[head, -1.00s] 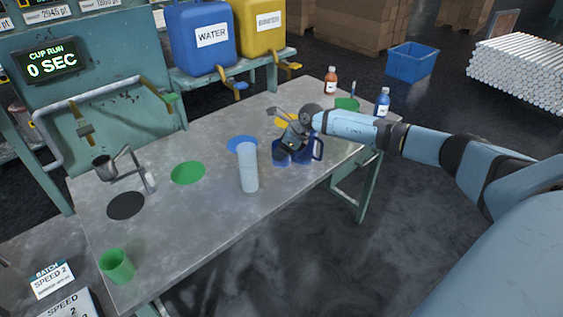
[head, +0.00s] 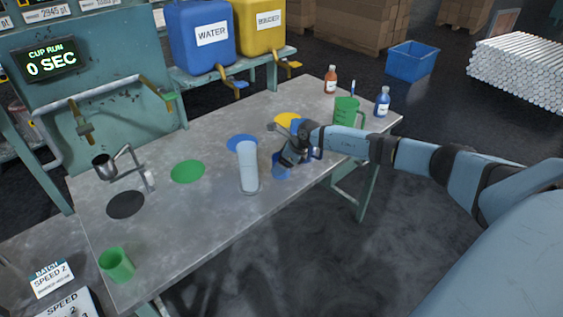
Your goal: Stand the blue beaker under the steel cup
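The blue beaker (head: 281,168) stands on the steel table near its front edge, partly hidden behind my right gripper. My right gripper (head: 288,158) is right at the beaker, its fingers pointing down toward the beaker's upper part. The dark fingers overlap the beaker, so I cannot tell whether they are open or shut on it. The steel cup (head: 103,163) hangs in a bracket at the table's left, above and behind a black disc (head: 126,205) on the tabletop. My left gripper is not in view.
A pale upright cylinder (head: 249,170) stands just left of my gripper. A green jug (head: 346,112) and bottles stand at the right. The tabletop around the green disc (head: 188,172) is clear.

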